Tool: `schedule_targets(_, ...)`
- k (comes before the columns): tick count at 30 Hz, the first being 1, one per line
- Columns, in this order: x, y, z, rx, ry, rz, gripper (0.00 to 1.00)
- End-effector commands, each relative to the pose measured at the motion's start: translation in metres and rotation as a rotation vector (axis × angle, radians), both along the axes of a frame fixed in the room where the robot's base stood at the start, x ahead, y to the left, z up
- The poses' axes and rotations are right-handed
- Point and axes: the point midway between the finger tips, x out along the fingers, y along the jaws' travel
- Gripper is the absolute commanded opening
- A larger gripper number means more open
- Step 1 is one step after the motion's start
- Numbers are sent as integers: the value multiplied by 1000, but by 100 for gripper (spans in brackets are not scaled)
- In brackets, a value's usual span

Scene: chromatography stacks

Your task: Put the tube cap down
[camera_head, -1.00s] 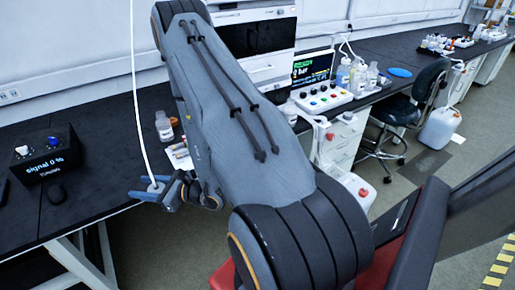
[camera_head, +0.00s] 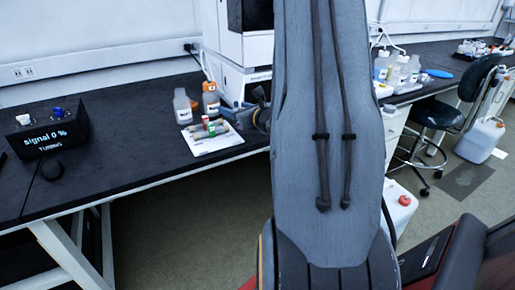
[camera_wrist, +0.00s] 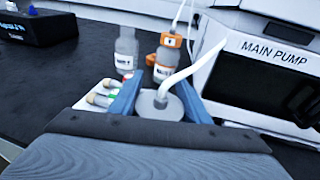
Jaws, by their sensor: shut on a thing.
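The tube cap (camera_wrist: 161,108) is a grey disc with a white tube rising from it. In the wrist view it sits between the blue fingers of my gripper (camera_wrist: 157,98), which is shut on it. In the head view my gripper (camera_head: 238,112) is beside the right end of a white sheet, partly hidden by my arm; the cap cannot be made out clearly there. A bottle with an orange collar (camera_head: 210,98) and a clear bottle with a white label (camera_head: 182,106) stand just behind the sheet. They also show past the cap in the wrist view.
The white sheet (camera_head: 210,147) holds several capped vials. The pump unit marked MAIN PUMP (camera_wrist: 275,55) stands close on the right in the wrist view. A black signal box (camera_head: 47,130) is at the left. The dark bench between box and sheet is clear.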

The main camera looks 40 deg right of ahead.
Motion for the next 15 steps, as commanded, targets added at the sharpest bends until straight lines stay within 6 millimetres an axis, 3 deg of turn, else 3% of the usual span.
schedule_targets(1,-1,-17,-2,-3,-8,-35,19)
schedule_targets(6,-12,-56,6,4,-15,-125,19)
schedule_targets(12,-22,-77,12,11,-20,-179,19)
schedule_targets(15,-23,-79,3,14,-19,-186,19)
